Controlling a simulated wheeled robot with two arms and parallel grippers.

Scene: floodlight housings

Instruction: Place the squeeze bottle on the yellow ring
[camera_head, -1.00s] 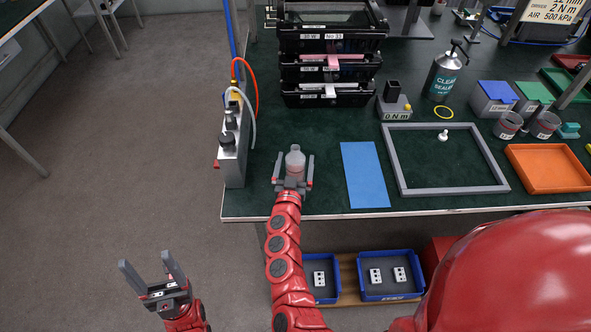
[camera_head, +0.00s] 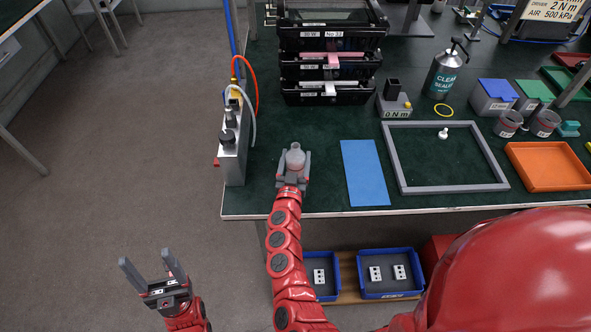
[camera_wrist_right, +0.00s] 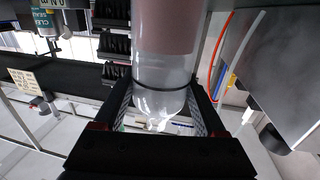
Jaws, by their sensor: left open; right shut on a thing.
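The squeeze bottle (camera_head: 295,158) is small, translucent and whitish, and stands at the left front of the green bench. My right gripper (camera_head: 292,172) is shut on it, a finger on each side. In the right wrist view the bottle (camera_wrist_right: 163,75) fills the middle, with a pinkish band and a dark line around it. I cannot tell whether its base touches the bench. The yellow ring (camera_head: 443,111) lies flat on the bench to the right and farther back, with nothing on it. My left gripper (camera_head: 151,264) is open and empty over the floor.
A blue mat (camera_head: 365,173) and a grey frame (camera_head: 446,188) with a small white piece (camera_head: 443,134) lie right of the bottle. A metal unit (camera_head: 233,150) with hoses stands left.

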